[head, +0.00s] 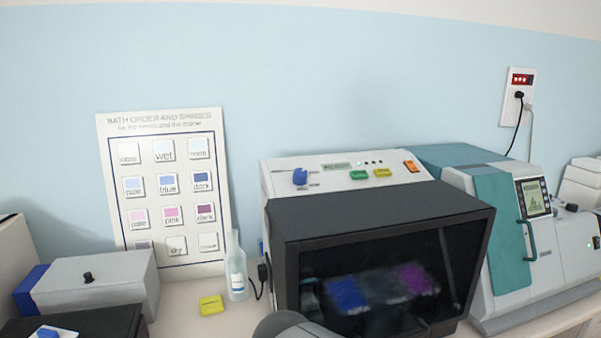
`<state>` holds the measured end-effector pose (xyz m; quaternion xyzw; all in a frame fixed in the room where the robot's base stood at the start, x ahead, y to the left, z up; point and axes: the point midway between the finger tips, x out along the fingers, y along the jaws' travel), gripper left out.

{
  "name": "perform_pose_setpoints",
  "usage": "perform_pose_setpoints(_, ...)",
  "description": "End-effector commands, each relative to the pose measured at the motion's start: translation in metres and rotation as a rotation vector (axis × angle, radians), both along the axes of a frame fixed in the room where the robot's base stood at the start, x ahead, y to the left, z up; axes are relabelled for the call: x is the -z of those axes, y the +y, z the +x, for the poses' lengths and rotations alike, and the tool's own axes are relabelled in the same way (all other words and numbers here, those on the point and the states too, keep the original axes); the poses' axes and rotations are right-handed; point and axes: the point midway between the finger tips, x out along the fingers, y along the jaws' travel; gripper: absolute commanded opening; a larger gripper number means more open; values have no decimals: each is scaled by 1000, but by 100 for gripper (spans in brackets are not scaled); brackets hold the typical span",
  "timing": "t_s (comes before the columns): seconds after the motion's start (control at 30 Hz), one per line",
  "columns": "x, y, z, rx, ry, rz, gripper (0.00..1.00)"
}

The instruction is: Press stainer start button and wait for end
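The stainer (375,215) stands on the bench right of centre, with a dark hood and a dark see-through front. Blue and purple patches show dimly behind the front. Its light top panel carries a small display (336,165), a blue knob (300,176), a green button (359,175), a yellow button (383,172) and an orange switch (411,167). Small indicator dots sit beside the display. The button labels and display text are too small to read surely. A grey rounded part of my arm shows at the bottom edge; my gripper is not in view.
A teal and white machine (505,235) stands close to the stainer's right. A clear bottle (236,270) and a yellow block (211,305) sit to its left. A grey box (95,280) stands at far left. A colour chart (165,190) leans on the wall.

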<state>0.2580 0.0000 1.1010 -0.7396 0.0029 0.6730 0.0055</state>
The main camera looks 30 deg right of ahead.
Motion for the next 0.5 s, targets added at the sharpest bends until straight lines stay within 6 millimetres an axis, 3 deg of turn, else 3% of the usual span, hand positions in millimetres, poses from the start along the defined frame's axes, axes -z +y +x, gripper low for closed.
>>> perform_pose_setpoints(0.13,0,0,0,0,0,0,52)
perform_pose_setpoints(0.3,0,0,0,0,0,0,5)
perform_pose_setpoints(0.33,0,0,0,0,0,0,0)
perform_pose_setpoints(0.5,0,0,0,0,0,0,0)
